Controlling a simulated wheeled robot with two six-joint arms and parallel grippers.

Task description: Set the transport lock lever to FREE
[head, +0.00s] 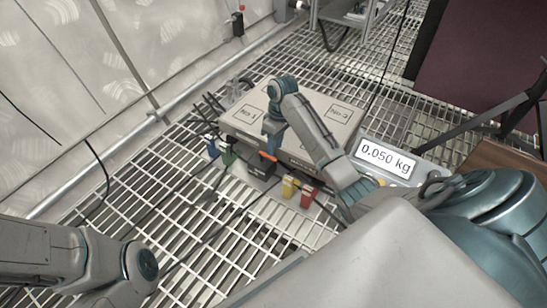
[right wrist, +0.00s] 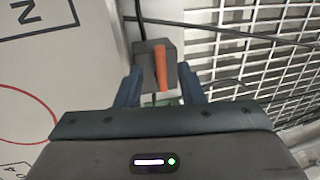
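The transport lock lever is an orange bar on a dark grey block (right wrist: 168,52) in the right wrist view. Its orange part (right wrist: 160,68) points along the view, towards my gripper. In the head view a small orange piece (head: 267,156) shows at the front of the pale box, just below my right gripper (head: 272,142). In the right wrist view the two dark fingers (right wrist: 160,82) are apart, with the lever between them and gaps on both sides. No FREE marking is readable. Only links of my left arm show at the lower left; its gripper is out of view.
The pale box (head: 310,108) has labelled squares on top. A scale display (head: 386,158) reads 0.050 kg at right. Steel grating (head: 130,205) covers the floor.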

